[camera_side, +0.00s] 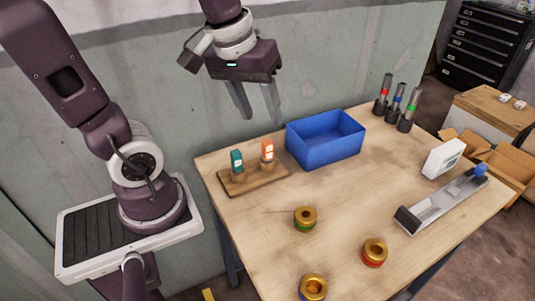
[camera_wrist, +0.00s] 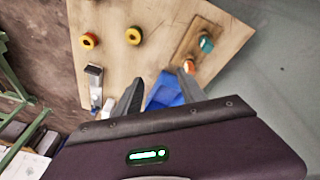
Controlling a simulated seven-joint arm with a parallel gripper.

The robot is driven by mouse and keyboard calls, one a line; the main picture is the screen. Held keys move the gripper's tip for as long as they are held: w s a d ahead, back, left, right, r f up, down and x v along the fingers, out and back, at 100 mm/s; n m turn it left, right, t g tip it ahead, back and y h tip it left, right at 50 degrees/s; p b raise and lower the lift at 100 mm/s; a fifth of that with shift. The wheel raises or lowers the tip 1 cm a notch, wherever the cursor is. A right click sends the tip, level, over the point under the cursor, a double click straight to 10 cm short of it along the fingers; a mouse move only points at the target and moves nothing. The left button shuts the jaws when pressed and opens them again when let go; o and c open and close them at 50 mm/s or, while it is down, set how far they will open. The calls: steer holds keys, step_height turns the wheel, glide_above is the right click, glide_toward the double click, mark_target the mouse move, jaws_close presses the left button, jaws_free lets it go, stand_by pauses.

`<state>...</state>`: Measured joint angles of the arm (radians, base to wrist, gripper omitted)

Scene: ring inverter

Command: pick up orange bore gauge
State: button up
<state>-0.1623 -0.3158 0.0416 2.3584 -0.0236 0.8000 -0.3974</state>
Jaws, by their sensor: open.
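The orange bore gauge (camera_side: 267,151) stands upright at the right end of a small wooden block (camera_side: 262,181) at the table's back left. In the wrist view the orange gauge (camera_wrist: 189,66) shows as a small orange top just beyond the right finger. A teal gauge (camera_side: 237,161) stands beside it on the same block, to its left; it also shows in the wrist view (camera_wrist: 206,44). My gripper (camera_side: 256,112) is open and empty, in the air above and behind the block. Its fingers (camera_wrist: 158,88) point down and touch nothing.
A blue bin (camera_side: 325,140) stands right of the block. Several dark cylinders with coloured bands (camera_side: 397,105) stand at the back right. Gold rings (camera_side: 305,218) lie toward the front. A metal slide fixture (camera_side: 440,204) and white box (camera_side: 443,158) are at right.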

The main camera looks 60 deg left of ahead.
steer(key=w+a+f+n+g, duration=0.2)
steer(key=w+a+f+n, duration=0.4)
steer(key=a+f+n, duration=0.1)
steer(key=n+g, duration=0.1)
steer(key=n, duration=0.3)
glide_above(268, 141)
steer(key=s, duration=0.1)
steer(key=f, duration=0.5)
steer(key=shift+d, duration=0.4)
steer(key=f, duration=0.7)
steer(key=shift+w+a+f, duration=0.35)
steer(key=shift+w, duration=0.05)
jaws_close()
